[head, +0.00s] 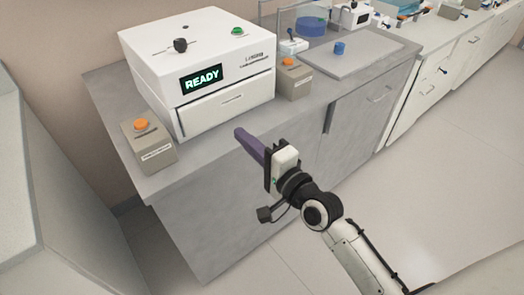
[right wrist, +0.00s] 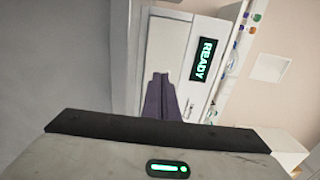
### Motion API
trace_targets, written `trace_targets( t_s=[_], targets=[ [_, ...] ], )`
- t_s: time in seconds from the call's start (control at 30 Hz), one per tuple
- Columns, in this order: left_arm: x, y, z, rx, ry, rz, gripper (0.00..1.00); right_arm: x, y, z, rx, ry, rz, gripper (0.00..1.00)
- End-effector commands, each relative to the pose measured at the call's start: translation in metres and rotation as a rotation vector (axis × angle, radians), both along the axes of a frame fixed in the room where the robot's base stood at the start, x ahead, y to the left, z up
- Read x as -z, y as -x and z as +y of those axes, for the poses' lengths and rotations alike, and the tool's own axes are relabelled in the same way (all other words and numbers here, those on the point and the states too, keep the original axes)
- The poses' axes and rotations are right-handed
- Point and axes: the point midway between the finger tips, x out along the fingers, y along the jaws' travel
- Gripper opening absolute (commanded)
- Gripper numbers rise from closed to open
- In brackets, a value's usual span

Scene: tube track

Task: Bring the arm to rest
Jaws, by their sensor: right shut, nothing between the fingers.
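My right gripper (head: 240,133) is in front of the white machine, over the front edge of the grey counter. Its purple fingers are together with nothing between them. The fingers also show in the right wrist view (right wrist: 161,98), pointing toward the machine's front. The white machine (head: 218,104) has a lit READY display (head: 201,79) and a front drawer that looks shut. The display shows turned sideways in the right wrist view (right wrist: 203,59). My left gripper is not in view.
Small boxes with orange buttons stand left (head: 149,147) and right (head: 293,78) of the machine on the grey counter (head: 204,164). A grey board (head: 347,58) with a blue piece (head: 339,48) lies further right. Open floor (head: 440,190) is at the right.

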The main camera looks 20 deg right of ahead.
Motion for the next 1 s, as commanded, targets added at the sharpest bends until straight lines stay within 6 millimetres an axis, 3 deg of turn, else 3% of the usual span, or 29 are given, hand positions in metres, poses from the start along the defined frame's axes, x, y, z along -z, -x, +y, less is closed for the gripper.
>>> trace_targets(
  t_s=[0.2, 0.47, 0.57, 0.67, 0.77, 0.9, 1.0],
  targets=[
    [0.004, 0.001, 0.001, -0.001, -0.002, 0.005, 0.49, 0.002, 0.038, -0.013, -0.001, 0.003, 0.001, 0.00],
    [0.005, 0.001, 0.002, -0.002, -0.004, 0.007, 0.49, 0.001, 0.051, -0.017, 0.000, 0.001, 0.001, 0.00],
    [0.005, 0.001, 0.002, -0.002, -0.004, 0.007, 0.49, 0.009, 0.054, -0.016, -0.001, 0.036, 0.010, 0.00],
    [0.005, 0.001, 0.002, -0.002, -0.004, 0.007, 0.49, 0.042, 0.066, -0.015, -0.009, 0.189, 0.044, 0.00],
    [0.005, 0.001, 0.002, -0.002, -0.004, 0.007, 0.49, 0.098, 0.094, -0.015, -0.049, 0.460, 0.098, 0.00],
    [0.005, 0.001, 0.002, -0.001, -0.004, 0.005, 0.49, 0.180, 0.151, -0.019, -0.181, 0.895, 0.169, 0.00],
    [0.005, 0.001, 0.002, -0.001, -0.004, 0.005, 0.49, 0.225, 0.194, -0.023, -0.307, 1.155, 0.198, 0.00]
  ],
)
